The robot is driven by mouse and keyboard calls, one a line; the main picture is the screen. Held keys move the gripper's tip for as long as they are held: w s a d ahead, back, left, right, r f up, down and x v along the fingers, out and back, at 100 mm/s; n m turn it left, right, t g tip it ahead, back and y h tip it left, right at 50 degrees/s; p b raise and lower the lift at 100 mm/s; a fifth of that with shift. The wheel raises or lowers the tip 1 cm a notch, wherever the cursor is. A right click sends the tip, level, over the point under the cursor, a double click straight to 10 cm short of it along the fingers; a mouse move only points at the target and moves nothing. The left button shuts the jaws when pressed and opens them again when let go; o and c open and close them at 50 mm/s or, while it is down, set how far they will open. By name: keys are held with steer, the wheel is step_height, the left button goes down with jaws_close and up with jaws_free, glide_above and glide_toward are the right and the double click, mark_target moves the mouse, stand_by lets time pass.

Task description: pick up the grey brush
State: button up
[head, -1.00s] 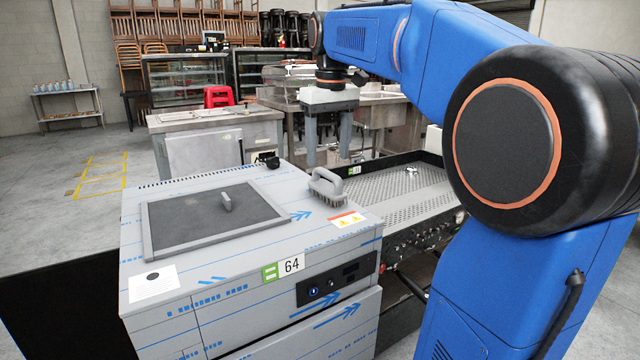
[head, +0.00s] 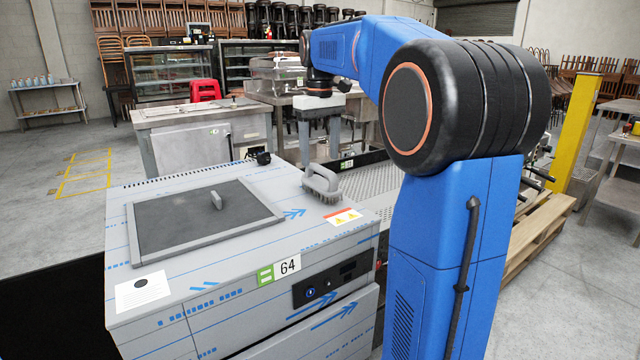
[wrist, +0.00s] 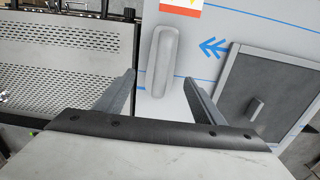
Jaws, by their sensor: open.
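The grey brush (head: 322,182) stands bristles down on the top of the steel machine, near its right back edge, with its arched handle up. In the wrist view the brush (wrist: 161,62) shows from above as a long grey handle, lying ahead of and between the lines of the two fingers. My gripper (head: 318,165) is open and empty, with its fingers pointing down. In the head view it appears above and behind the brush. In the wrist view my gripper (wrist: 160,85) has its fingers spread wide to either side. I cannot tell the exact height of the fingertips over the brush.
The steel machine (head: 250,250) has a dark lid (head: 190,225) with an upright handle, left of the brush. A perforated tray (wrist: 65,60) lies beside the machine. A steel counter (head: 200,140) stands behind.

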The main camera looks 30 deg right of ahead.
mark_target(320, 183)
steer(key=shift+s+f, duration=0.15)
steer(key=shift+f, duration=4.45)
steer(key=c, duration=1.2)
steer(key=shift+r, duration=0.15)
step_height(320, 183, up, 10)
steer(key=shift+f, duration=0.1)
